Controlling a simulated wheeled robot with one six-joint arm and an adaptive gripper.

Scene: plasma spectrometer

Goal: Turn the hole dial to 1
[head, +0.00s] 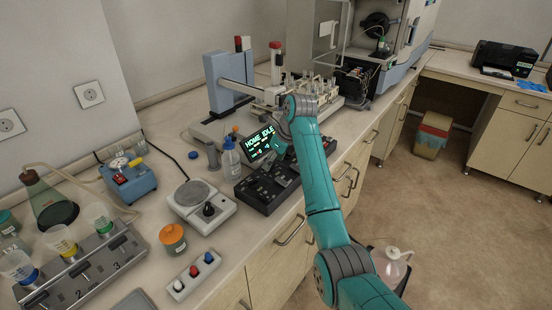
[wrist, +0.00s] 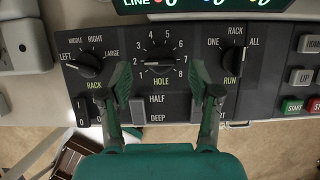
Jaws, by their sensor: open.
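The HOLE dial (wrist: 160,60) is a black knob on the dark control panel (wrist: 180,108), ringed by numbers up to 8. Its pale pointer faces left, toward the low numbers; I cannot tell exactly which one. My gripper (wrist: 160,77) is open, with one green finger on each side of the dial and visible gaps between. Nothing is held. In the head view my gripper (head: 278,147) is over the panel (head: 262,192), and my arm hides part of the panel; the dial is too small to make out there.
The left RACK knob (wrist: 88,65) and the RUN knob (wrist: 233,60) flank the dial close to my fingers. A HALF/DEEP switch (wrist: 137,108) sits below. The lit screen (head: 259,140) stands behind the panel. A wash bottle (head: 231,157) and a hotplate (head: 198,200) are at left.

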